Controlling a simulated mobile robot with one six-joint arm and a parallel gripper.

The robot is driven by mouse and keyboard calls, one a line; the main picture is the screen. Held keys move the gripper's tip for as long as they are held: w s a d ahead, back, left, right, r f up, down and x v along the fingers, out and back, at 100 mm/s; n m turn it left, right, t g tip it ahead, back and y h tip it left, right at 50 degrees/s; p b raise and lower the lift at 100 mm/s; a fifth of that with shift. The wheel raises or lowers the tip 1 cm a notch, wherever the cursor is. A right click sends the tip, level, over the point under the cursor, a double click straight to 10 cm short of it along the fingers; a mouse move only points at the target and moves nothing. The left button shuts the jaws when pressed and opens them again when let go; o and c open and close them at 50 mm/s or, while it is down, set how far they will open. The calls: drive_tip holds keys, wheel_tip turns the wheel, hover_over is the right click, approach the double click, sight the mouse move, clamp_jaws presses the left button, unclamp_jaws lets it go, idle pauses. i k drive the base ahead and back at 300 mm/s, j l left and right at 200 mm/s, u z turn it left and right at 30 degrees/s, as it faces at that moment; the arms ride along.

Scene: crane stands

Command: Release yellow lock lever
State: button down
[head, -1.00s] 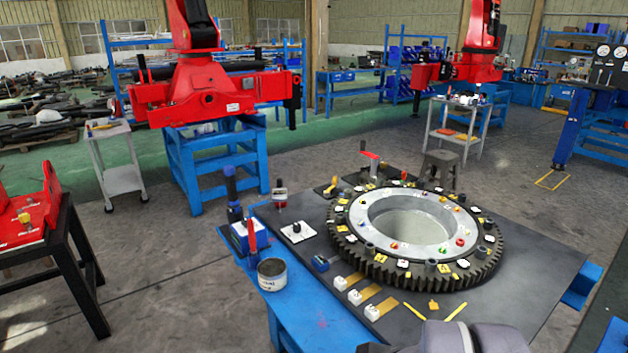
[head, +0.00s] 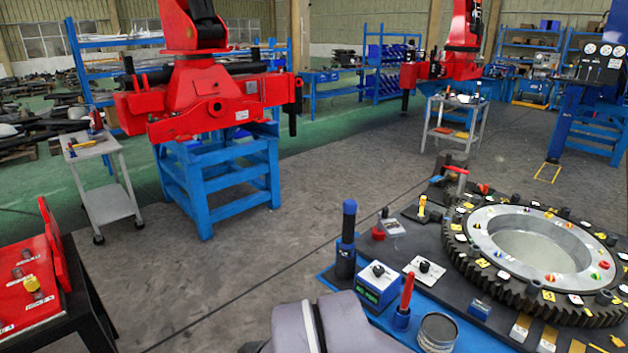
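A small upright yellow lever (head: 422,205) stands on a dark plate on the workbench, left of the big gear ring (head: 462,262). A yellow knob (head: 32,284) sits on the red panel (head: 18,300) at the far left. I cannot tell for certain which of these is the lock lever, nor whether either is locked. A grey and black part of my arm shows at the bottom middle. My gripper is not in view.
A red crane on a blue stand (head: 222,180) is behind. Grey floor (head: 180,285) lies clear between.

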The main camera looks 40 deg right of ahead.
sight(421, 216)
drive_tip(key=i+l+z, duration=0.15)
drive_tip(key=i+z, duration=0.25)
drive_tip(key=i, duration=0.15)
drive_tip(key=i+z, duration=0.45)
drive_tip(key=i, duration=0.15)
drive_tip(key=i+j+z, duration=0.4)
drive_tip(key=i, duration=0.15)
drive_tip(key=i+j+z, duration=0.85)
drive_tip(key=i+l+z, duration=0.1)
drive_tip(key=i+z, duration=0.35)
drive_tip(key=i+j+z, duration=0.1)
drive_tip(key=i+z, duration=0.4)
drive_tip(key=i, duration=0.2)
